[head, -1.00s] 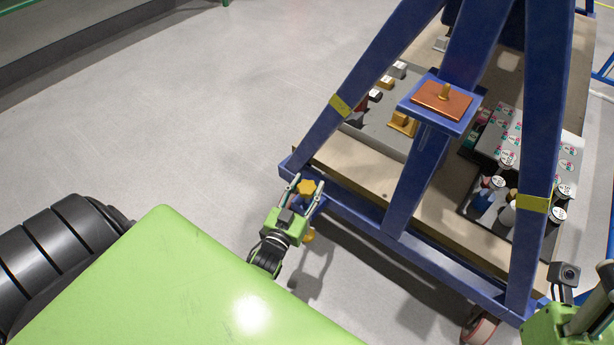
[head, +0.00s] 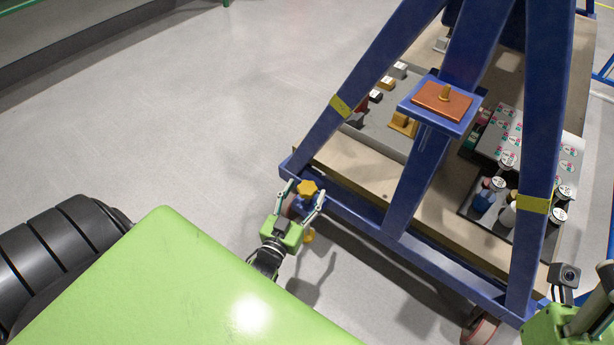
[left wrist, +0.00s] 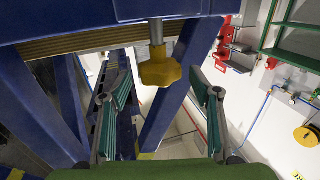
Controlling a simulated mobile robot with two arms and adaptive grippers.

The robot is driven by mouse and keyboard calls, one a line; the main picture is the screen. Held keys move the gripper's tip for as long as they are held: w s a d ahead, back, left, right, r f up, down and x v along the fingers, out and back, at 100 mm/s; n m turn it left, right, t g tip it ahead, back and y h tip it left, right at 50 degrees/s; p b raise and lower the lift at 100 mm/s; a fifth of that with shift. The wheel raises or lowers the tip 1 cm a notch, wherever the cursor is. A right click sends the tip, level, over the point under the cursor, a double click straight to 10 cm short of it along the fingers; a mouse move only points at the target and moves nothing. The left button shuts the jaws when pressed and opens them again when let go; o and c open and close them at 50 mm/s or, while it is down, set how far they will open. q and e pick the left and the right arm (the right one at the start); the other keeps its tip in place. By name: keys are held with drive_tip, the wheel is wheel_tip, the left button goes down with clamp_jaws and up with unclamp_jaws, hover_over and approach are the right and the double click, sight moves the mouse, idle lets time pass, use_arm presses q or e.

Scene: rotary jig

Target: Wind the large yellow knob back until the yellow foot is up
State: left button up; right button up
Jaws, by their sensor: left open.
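The large yellow knob (head: 307,187) sits on a short shaft at the left corner of the blue frame (head: 395,222). In the left wrist view the knob (left wrist: 160,68) hangs below the blue beam on a metal stem. My left gripper (head: 307,192) is open, its two fingers on either side of the knob with gaps. In the left wrist view its teal-padded fingers (left wrist: 162,98) stand apart and the knob is between and beyond them. A yellow part, probably the foot (head: 309,236), shows low beside my gripper, partly hidden. The right gripper's jaws are not visible.
The blue frame's legs rise at the right. A copper plate (head: 442,100) sits on a blue bracket. A board with bottles and boxes (head: 510,205) lies inside the frame. A caster wheel (head: 481,330) stands below. The floor to the left (head: 180,130) is clear.

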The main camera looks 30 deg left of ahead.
use_arm(q)
drive_tip(key=s+d, duration=0.2)
drive_tip(key=s, duration=0.7)
drive_tip(key=shift+s, duration=0.3)
